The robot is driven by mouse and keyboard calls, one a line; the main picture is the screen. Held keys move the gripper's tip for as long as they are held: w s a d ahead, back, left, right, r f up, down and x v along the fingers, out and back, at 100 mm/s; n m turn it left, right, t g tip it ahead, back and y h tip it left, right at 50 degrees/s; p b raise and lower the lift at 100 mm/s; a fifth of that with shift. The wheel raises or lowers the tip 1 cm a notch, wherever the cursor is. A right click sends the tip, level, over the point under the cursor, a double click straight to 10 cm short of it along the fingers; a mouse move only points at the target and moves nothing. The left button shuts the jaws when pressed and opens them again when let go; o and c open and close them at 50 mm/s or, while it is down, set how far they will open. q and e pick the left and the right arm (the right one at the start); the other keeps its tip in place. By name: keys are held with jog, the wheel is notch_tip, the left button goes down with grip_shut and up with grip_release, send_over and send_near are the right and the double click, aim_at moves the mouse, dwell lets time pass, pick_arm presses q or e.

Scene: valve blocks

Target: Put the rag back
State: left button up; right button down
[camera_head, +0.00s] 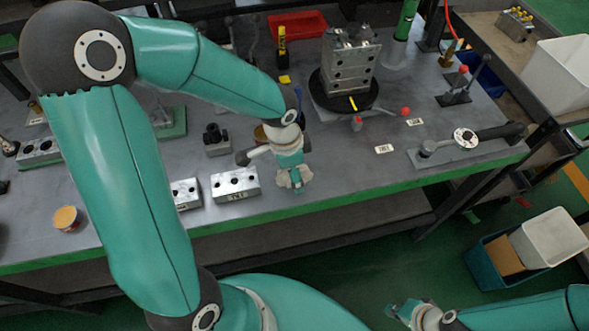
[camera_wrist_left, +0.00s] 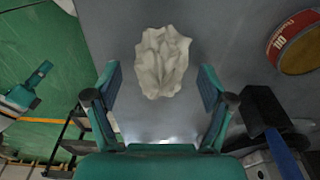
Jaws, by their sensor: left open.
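The rag (camera_head: 283,181) is a crumpled off-white cloth by the bench's front edge. In the left wrist view the rag (camera_wrist_left: 162,62) lies ahead of and between my two spread fingers, with grey bench top around it. My left gripper (camera_head: 294,174) points down over the rag and partly hides it in the head view. The left gripper (camera_wrist_left: 160,90) is open, with a gap between each finger and the cloth. My right gripper (camera_head: 398,310) is low at the bottom right, away from the bench; its jaw opening is unclear.
Valve blocks (camera_head: 236,184) stand left of the rag. A tall block (camera_head: 350,62) stands on a turntable behind. A red tray (camera_head: 297,25) lies at the back. A teal crate (camera_head: 484,270) stands on the floor.

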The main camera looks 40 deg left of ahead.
pick_arm(q)
notch_tip(320, 180, up, 12)
jog(key=s+p, duration=0.1)
jog(key=shift+a, duration=0.45)
dwell(0.5)
